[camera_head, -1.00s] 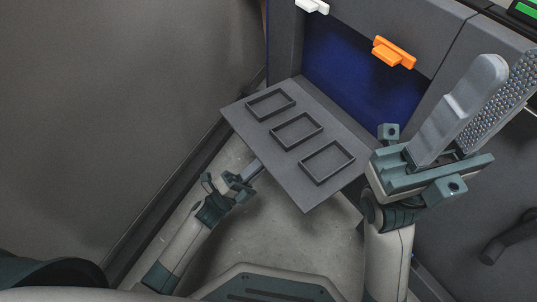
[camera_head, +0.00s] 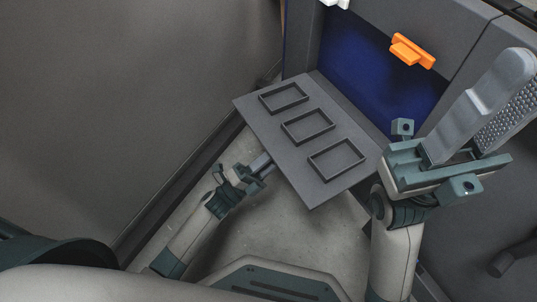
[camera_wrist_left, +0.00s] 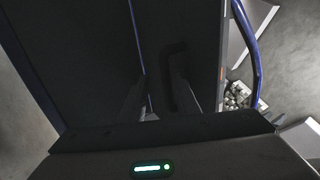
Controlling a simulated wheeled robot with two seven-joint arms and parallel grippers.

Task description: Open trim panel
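A grey flat panel (camera_head: 265,128) with three raised rectangular frames sticks out below a dark blue recess (camera_head: 365,65). I cannot tell whether this is the trim panel. An orange handle-like piece (camera_head: 412,50) is fixed to the grey face above the recess. My left gripper (camera_head: 261,163) is at the flat panel's lower left edge; its fingertips are small there, and contact is unclear. In the left wrist view its dark fingers (camera_wrist_left: 160,100) point at a dark surface with a dark loop-like shape (camera_wrist_left: 176,60). My right gripper (camera_head: 490,105) is open and empty, raised at the right.
A white piece (camera_head: 335,3) is cut by the top edge. A large plain grey surface (camera_head: 130,90) fills the left. Grey floor (camera_head: 285,225) shows below the flat panel. A blue bar (camera_wrist_left: 245,40) shows at the right in the left wrist view.

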